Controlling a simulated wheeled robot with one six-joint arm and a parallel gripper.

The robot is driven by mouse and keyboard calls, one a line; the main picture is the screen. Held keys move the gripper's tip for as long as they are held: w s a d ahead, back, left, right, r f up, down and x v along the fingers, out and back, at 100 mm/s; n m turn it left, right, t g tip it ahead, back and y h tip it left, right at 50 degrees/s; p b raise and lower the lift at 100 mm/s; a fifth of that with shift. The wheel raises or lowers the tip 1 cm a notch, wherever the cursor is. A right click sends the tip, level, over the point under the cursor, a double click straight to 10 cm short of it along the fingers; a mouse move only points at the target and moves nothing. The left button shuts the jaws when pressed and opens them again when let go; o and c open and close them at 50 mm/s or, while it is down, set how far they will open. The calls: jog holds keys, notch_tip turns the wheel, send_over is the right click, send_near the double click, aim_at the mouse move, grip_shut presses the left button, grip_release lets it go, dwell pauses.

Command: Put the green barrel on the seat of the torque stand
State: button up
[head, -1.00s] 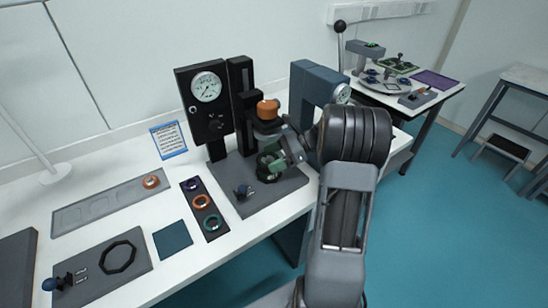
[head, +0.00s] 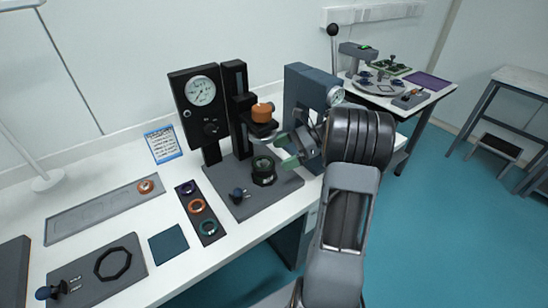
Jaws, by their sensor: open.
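The torque stand (head: 236,80) is a black column on a dark grey base plate, with a gauge panel beside it and an orange-topped head over the base. The green barrel (head: 263,164) stands upright in the black round seat (head: 264,181) on that base, below the head. Its dark ring-shaped top faces up. My gripper (head: 287,151), with green fingertips, is open and empty just right of the barrel, apart from it. The seat's inside is hidden by the barrel.
The blue-grey press (head: 300,88) stands close behind my gripper. A black strip (head: 187,190) with coloured rings and a grey tray (head: 90,213) lie to the left.

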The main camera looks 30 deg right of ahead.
jog(key=shift+v, duration=1.1)
jog(key=shift+s+d, duration=0.1)
